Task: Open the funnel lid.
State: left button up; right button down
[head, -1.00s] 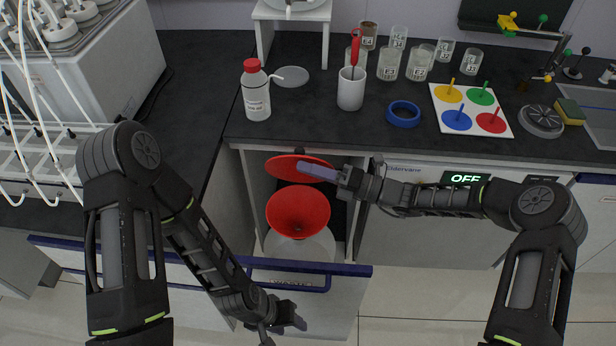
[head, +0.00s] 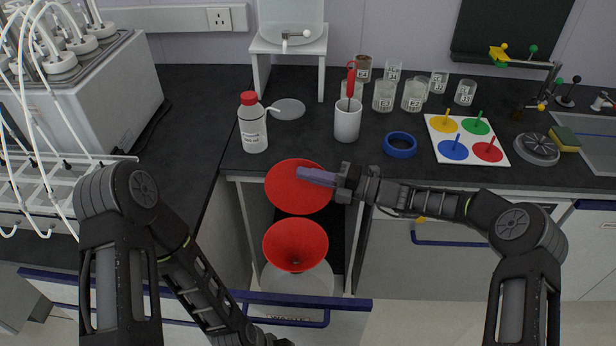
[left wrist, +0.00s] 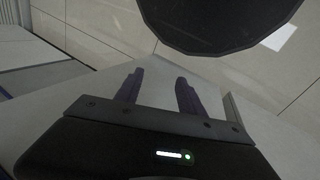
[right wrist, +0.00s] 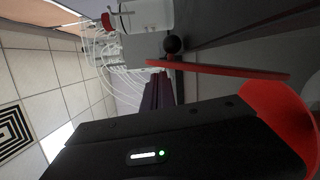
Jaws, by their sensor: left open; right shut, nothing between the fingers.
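The red funnel (head: 294,246) sits on a white container (head: 297,283) in the pulled-out drawer. Its round red lid (head: 290,190) is raised behind the funnel, tilted up toward upright, with its face toward the head camera. My right gripper (head: 303,175) is shut with nothing held, its fingers in front of the lid's upper part. In the right wrist view the lid (right wrist: 215,71) shows edge-on close beside the fingers (right wrist: 158,92); contact is unclear. The funnel (right wrist: 285,115) is at the right edge there. My left gripper (left wrist: 160,90) is open and empty, low by the drawer front.
The counter above holds a wash bottle (head: 252,124), a white cup (head: 347,120), blue tape (head: 399,145) and several glass beakers. The drawer front with its blue top edge (head: 345,303) sticks out toward me. The counter's front edge is just behind the lid.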

jog(key=b+v, duration=0.1)
jog(key=v, duration=0.6)
jog(key=shift+d, duration=0.4)
jog(key=shift+s, duration=0.1)
